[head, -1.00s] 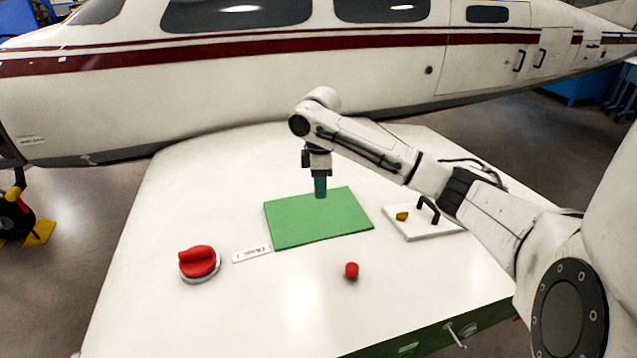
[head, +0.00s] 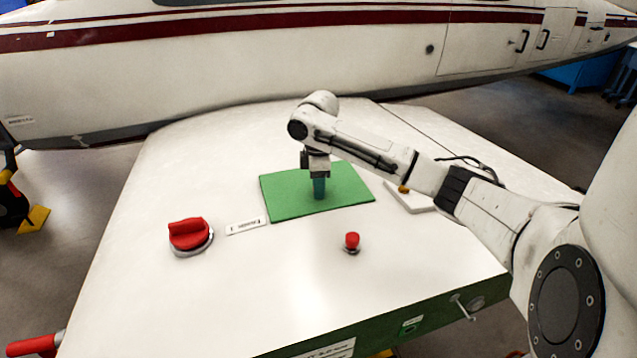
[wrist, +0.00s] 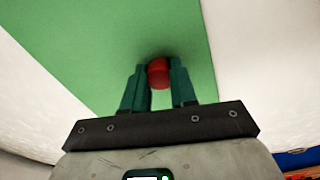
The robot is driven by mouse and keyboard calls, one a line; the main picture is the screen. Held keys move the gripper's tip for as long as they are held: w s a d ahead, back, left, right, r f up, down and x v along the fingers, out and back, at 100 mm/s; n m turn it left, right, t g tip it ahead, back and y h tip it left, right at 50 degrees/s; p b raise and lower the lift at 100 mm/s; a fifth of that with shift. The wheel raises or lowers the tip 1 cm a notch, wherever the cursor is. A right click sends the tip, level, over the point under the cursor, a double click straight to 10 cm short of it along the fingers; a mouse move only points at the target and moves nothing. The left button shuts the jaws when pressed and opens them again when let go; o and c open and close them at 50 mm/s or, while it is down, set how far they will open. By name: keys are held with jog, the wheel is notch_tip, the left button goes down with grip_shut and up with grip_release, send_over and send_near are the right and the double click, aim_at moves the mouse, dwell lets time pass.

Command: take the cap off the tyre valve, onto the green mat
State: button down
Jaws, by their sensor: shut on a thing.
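My gripper (head: 319,196) is over the green mat (head: 285,200), fingers pointing down. In the wrist view, its two teal fingers (wrist: 159,90) are shut on a small red cap (wrist: 159,74), with green mat (wrist: 80,60) behind it. The cap is hidden in the head view, and I cannot tell whether it touches the mat. A small brass-coloured piece (head: 403,189), perhaps the tyre valve, shows on a white plate (head: 418,204) right of the mat, partly behind my arm.
A red rotary knob (head: 188,236) is at the table's left, with a white label (head: 246,226) beside it. A small red button-like piece (head: 352,241) stands in front of the mat. The white aircraft body (head: 250,85) runs behind the table.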

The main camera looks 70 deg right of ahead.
jog(key=c, duration=0.7)
grip_release()
jog(key=shift+o, duration=0.2)
notch_tip(320, 180, up, 7)
jog(key=p, duration=0.6)
jog(key=shift+p, duration=0.35)
